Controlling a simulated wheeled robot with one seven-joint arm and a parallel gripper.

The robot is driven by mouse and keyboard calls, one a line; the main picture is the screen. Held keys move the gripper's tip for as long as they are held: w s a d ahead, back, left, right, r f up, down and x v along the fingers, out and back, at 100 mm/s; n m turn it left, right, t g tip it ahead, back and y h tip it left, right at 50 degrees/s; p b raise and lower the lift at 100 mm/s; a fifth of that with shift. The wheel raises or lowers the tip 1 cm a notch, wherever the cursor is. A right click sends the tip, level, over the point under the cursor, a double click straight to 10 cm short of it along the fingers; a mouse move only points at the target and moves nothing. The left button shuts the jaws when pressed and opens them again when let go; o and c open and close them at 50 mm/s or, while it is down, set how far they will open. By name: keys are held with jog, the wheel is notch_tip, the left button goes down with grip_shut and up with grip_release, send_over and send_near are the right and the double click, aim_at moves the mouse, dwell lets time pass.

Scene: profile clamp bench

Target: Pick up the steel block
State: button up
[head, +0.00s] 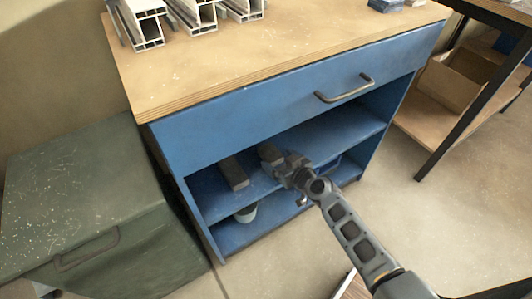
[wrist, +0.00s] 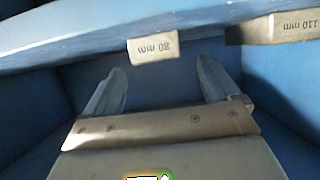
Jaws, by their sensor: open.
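Two steel blocks show in the wrist view, both with upside-down markings. The block marked 80 mm (wrist: 153,48) has its end face toward me, just beyond and between my fingertips. The block marked 110 mm (wrist: 285,27) lies to the right, outside the fingers. In the head view a long grey block (head: 234,174) lies on the blue shelf (head: 340,135), left of my gripper (head: 278,163). My gripper is open and empty at the shelf's front; its open fingers also show in the wrist view (wrist: 160,68). In the head view my gripper partly hides the area around the nearer block.
The blue cabinet has a drawer with a handle (head: 345,89) above the shelf. A pale round object (head: 246,213) stands in the lower compartment. Aluminium profiles (head: 142,25) stand on the benchtop. A green covered box (head: 80,200) is at left; a dark-framed rack (head: 452,95) is at right.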

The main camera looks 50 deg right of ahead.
aim_at(272, 153)
jog(key=shift+b+x, duration=0.5)
jog(key=shift+x, duration=2.65)
jog(key=shift+d, duration=0.15)
jog(key=shift+c, duration=0.3)
jog(key=shift+r, duration=0.1)
jog(key=c, duration=1.4)
